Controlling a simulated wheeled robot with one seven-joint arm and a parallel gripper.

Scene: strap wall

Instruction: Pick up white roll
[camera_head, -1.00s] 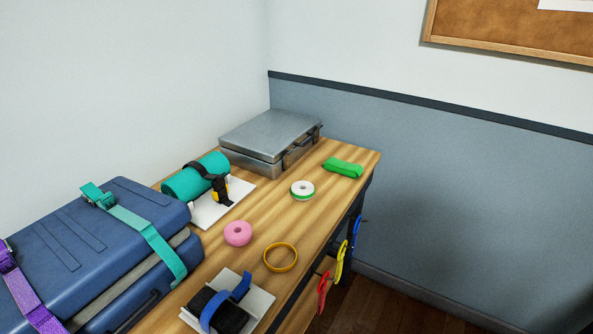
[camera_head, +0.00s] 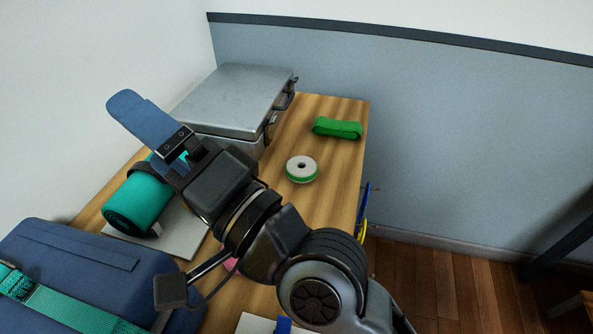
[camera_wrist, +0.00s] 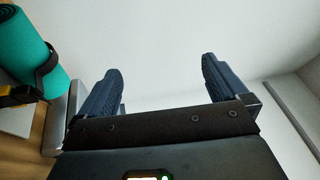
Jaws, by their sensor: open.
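The white roll (camera_head: 301,168) lies flat on the wooden table, with a dark hole in its middle and a green band around its lower side. It is in the head view only, right of my arm. My gripper (camera_head: 136,112) is raised over the table, left of the roll and apart from it. In the wrist view my gripper (camera_wrist: 158,82) has its two blue fingers wide apart with nothing between them, facing a pale wall.
A metal case (camera_head: 232,98) stands behind my gripper. A teal rolled mat (camera_head: 138,204) lies on a white board at left. A green folded strap (camera_head: 337,128) lies behind the roll. A blue suitcase (camera_head: 95,262) fills the front left. Bare table surrounds the roll.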

